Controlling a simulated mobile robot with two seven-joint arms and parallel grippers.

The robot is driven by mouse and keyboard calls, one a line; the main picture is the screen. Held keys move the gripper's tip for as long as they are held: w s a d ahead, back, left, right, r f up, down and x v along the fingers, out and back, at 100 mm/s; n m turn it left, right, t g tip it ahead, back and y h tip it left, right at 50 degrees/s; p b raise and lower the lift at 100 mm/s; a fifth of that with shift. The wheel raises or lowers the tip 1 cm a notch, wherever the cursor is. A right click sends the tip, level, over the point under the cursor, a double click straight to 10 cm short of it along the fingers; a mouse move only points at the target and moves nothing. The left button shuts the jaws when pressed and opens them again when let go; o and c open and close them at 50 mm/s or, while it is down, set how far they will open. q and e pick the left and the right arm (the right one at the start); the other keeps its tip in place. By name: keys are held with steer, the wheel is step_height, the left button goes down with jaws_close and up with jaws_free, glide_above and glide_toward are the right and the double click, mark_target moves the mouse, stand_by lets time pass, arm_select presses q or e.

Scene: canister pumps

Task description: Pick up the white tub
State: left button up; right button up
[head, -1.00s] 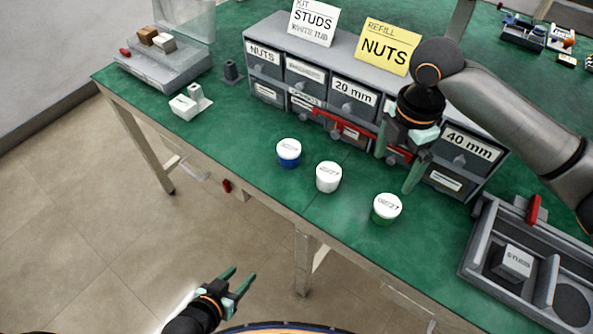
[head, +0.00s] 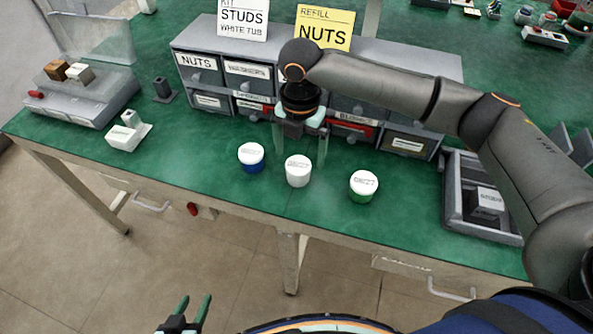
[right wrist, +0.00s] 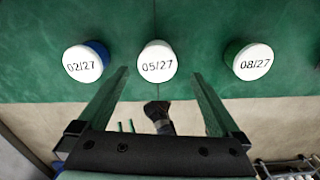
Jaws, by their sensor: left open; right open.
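The white tub (head: 298,171) stands upright on the green bench, between the blue tub (head: 251,157) and the green tub (head: 364,186). In the right wrist view the white tub (right wrist: 157,62), lid marked 05/27, lies ahead between the lines of the open fingers, with the blue tub (right wrist: 86,62) left and the green tub (right wrist: 248,61) right. My right gripper (head: 301,150) is open and empty, behind and above the white tub, apart from it as far as I can tell. My left gripper (head: 190,312) is open and empty, low in front of the bench.
A grey drawer cabinet (head: 215,62) stands behind the tubs, with a STUDS WHITE TUB card (head: 243,18) and a yellow NUTS card (head: 324,27) on top. A grey tray (head: 455,190) sits at right, a scale (head: 85,92) at left. Bench around the tubs is clear.

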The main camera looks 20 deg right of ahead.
mark_target(298, 165)
step_height(298, 165, down, 7)
steer(key=shift+w+a+r, duration=0.1)
steer(key=shift+w, duration=0.05)
stand_by(0.4)
steer(key=c, duration=1.5)
